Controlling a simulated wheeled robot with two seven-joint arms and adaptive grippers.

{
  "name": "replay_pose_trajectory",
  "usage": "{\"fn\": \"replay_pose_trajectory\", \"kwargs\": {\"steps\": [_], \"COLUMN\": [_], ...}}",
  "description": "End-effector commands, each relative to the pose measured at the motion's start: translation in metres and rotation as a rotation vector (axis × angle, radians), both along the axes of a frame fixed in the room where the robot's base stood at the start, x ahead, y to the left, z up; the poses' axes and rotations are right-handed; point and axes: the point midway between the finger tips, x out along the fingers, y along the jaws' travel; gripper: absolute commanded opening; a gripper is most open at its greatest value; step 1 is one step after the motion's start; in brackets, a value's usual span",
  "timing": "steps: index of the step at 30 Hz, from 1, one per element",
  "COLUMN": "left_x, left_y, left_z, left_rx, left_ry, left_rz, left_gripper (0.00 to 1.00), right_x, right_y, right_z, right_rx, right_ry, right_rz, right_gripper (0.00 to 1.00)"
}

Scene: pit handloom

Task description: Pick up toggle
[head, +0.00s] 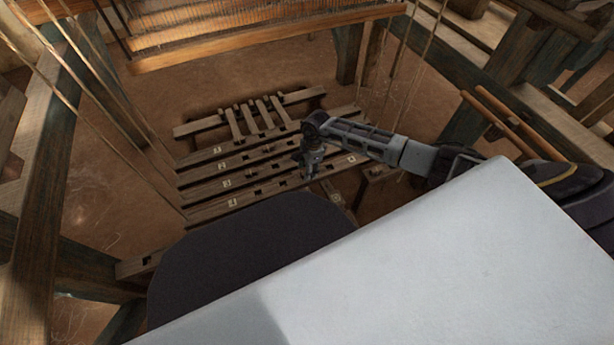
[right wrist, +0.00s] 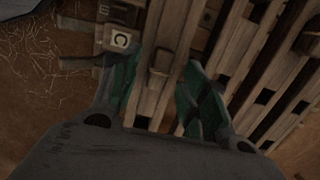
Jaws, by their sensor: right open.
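In the right wrist view a small wooden piece that looks like the toggle (right wrist: 161,57) lies across a wooden beam, between and just past my fingertips. My right gripper (right wrist: 163,76) is open, with its green-padded fingers on either side of that piece and apart from each other. I cannot tell how far above the beam the fingertips are. In the head view my right gripper (head: 312,174) points down over the right part of the slotted beams. The toggle is too small to make out there. My left gripper is not in view.
Several slotted wooden beams (head: 236,182) with small letter plates lie side by side over the earth floor. A plate marked C (right wrist: 121,40) is beside the left finger. Taut cords (head: 150,150) and loom posts (head: 48,165) stand at the left. A dark rounded panel (head: 240,250) is in front.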

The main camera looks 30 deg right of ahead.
Motion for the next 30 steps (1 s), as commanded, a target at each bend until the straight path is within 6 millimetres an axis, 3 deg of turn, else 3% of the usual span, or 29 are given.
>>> {"fn": "replay_pose_trajectory", "kwargs": {"steps": [6, 22, 30], "left_x": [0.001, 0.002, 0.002], "left_y": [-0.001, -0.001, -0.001], "left_z": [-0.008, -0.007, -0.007], "left_rx": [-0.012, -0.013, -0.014], "left_ry": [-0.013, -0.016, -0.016], "left_rz": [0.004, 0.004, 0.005], "left_gripper": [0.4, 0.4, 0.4], "right_x": [0.0, 0.0, 0.0], "right_y": [0.002, 0.002, 0.002], "right_z": [-0.016, -0.016, -0.016], "right_rx": [0.0, 0.0, 0.0], "right_ry": [0.001, 0.0, 0.0], "right_rz": [-0.001, 0.0, 0.0], "right_gripper": [0.45, 0.45, 0.1]}}
